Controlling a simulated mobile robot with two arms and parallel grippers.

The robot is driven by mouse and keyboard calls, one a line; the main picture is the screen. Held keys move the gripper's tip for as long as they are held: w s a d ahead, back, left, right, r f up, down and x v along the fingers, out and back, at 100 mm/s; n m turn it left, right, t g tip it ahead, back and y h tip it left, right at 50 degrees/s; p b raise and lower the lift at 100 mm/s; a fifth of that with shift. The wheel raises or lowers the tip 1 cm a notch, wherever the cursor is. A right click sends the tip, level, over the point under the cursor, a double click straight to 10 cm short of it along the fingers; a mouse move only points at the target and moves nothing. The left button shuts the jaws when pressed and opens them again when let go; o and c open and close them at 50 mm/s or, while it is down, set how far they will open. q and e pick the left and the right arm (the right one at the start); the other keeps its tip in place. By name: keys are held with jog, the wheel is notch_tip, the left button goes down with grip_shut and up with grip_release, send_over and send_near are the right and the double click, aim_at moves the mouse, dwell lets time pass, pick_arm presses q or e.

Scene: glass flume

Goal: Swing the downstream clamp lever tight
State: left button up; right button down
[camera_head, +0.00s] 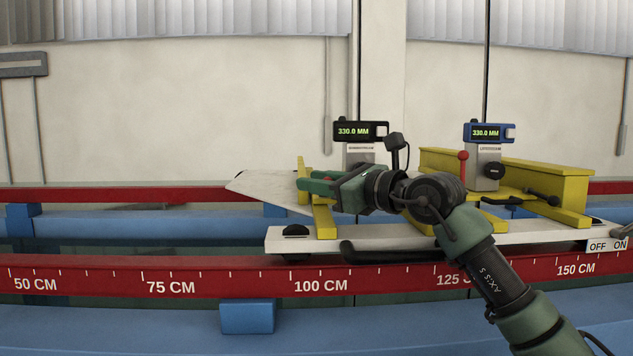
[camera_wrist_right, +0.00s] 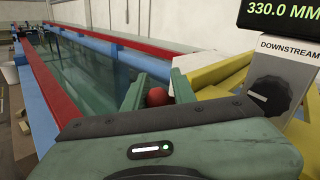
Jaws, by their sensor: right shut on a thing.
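My right gripper (camera_head: 313,181) reaches in from the lower right, its green fingers pointing left over the yellow frame of the downstream gauge. In the right wrist view the fingers (camera_wrist_right: 157,92) are shut on the red ball knob of the downstream clamp lever (camera_wrist_right: 157,97). The lever's arm below the knob is hidden there, and in the head view my gripper hides the lever. The downstream gauge (camera_head: 361,131) reads 330.0 MM; its label shows in the wrist view (camera_wrist_right: 283,47). My left gripper is not in view.
The blue upstream gauge (camera_head: 488,132) also reads 330.0 MM, with an upright red-knobbed lever (camera_head: 463,163) beside it. A white carriage plate (camera_head: 390,238) spans above the red rail (camera_head: 210,277) marked in centimetres.

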jog(key=shift+w+r+m+g+h+p, duration=0.1)
jog(key=shift+w+m+g+h+p, duration=0.15)
jog(key=shift+p, duration=0.35)
jog(key=w+r+m+g+h+p, duration=0.1)
jog(key=m+g+p, duration=0.1)
jog(key=p, duration=0.2)
jog(key=shift+r, duration=0.1)
jog(key=shift+w+m+g+h+p, duration=0.25)
jog(key=shift+g+p, duration=0.1)
jog(key=shift+p, duration=0.2)
jog(key=shift+w+m+g, duration=0.35)
jog(key=shift+m+g, duration=0.15)
jog(key=shift+g, duration=0.1)
jog(key=c, duration=1.3)
grip_release()
jog(key=shift+o, duration=0.8)
jog(key=shift+r, duration=0.15)
